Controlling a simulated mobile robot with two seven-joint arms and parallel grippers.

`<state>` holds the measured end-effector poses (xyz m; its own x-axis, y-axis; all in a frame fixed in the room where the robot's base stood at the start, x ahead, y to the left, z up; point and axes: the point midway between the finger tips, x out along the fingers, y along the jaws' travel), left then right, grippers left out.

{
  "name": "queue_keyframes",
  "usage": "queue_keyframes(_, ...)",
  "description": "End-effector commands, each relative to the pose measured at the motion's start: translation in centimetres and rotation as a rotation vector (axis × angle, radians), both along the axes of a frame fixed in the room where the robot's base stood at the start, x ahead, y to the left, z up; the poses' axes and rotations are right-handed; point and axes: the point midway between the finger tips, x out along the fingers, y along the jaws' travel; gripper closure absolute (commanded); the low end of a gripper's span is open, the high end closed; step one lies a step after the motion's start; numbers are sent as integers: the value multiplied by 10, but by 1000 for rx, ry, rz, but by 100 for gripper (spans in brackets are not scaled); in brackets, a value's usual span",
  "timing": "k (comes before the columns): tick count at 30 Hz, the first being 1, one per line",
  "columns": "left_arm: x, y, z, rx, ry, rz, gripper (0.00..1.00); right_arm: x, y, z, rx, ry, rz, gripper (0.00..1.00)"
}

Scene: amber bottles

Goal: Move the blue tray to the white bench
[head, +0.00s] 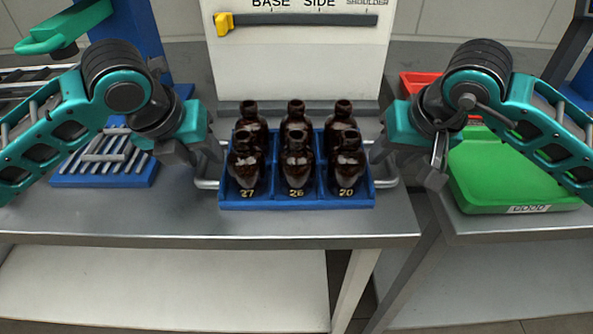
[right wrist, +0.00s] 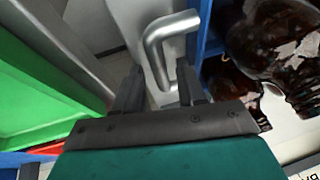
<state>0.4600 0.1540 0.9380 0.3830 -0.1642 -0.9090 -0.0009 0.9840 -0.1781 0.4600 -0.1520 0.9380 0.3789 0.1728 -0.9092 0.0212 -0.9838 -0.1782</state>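The blue tray (head: 297,202) sits on a grey metal bench (head: 120,215), holding several amber bottles in rows; the front ones are numbered 27, 26 and 20. It has a metal bar handle on each side. My left gripper (head: 200,153) is at the left handle (head: 207,184); its finger gap is not clear. My right gripper (head: 412,160) is at the right handle (head: 388,183). In the right wrist view, its fingers (right wrist: 160,88) are apart, with the handle (right wrist: 153,52) between them and space around the bar. I cannot pick out a separate white bench.
A green tray (head: 500,180) labelled GOOD stands on the right-hand bench, with a red tray (head: 420,82) behind. A blue rack with metal rods (head: 105,170) lies at left. A white panel with a yellow slider (head: 224,23) rises behind the bottles.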

Motion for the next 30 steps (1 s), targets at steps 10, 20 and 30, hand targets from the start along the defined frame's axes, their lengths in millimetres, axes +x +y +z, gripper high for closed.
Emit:
queue_keyframes(10,-2,0,6,-4,-2,-4,58,0,1,0,3,0,4,58)
queue_keyframes(20,-26,11,64,-2,-8,-3,58,-1,2,0,3,0,4,58)
queue_keyframes(30,-45,19,107,-1,-1,-1,58,-1,2,1,4,-1,4,58)
